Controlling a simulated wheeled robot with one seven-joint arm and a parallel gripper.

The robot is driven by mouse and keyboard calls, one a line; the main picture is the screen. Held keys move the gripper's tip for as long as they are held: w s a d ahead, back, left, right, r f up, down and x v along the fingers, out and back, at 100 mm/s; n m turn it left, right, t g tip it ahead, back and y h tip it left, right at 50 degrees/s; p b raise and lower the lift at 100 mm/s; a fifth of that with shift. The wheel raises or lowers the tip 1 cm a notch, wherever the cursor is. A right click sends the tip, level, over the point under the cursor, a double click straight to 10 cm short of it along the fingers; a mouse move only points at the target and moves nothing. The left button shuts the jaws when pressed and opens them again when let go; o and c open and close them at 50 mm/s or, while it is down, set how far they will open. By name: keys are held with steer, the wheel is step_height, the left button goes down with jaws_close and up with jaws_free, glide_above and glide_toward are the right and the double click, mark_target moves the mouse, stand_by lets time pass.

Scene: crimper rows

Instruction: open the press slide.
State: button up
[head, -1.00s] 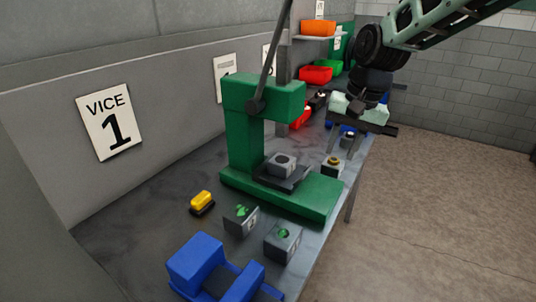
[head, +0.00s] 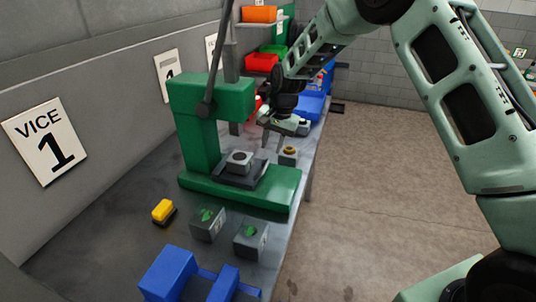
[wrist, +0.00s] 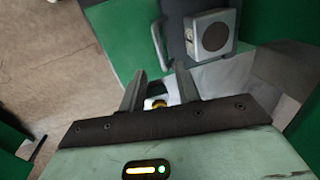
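The green press (head: 240,194) stands on the bench, also in the wrist view (wrist: 119,43). Its dark slide (head: 228,178) lies low in the press and carries a grey block with a dark round top (head: 240,158). In the wrist view the dark slide (wrist: 174,30) and the block (wrist: 212,34) are ahead of my fingers, and a thin pale upright piece, perhaps a handle (wrist: 158,44), is at the slide's near edge. My gripper (head: 272,145) is right of and beyond the slide, open and apparently empty, its fingertips (wrist: 160,72) apart from the slide.
A grey block with a yellow button (head: 289,153) stands close to my gripper. Two grey boxes with green marks (head: 207,226), a yellow item (head: 163,211) and a blue vice (head: 167,273) are in front of the press. The floor on the right (head: 370,200) is clear.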

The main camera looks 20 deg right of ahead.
mark_target(267, 163)
steer(key=shift+w+a+f+p, duration=0.15)
steer(key=shift+f+p, duration=0.1)
steer(key=shift+f, duration=0.75)
steer(key=shift+w+a+f+p, duration=0.1)
steer(key=shift+a+f+p, duration=0.15)
steer(key=shift+f, duration=0.8)
steer(key=shift+w+a+f+p, duration=0.15)
steer(key=shift+f+p, duration=0.15)
steer(key=shift+f, duration=0.7)
steer(key=shift+d, duration=0.1)
jaws_close()
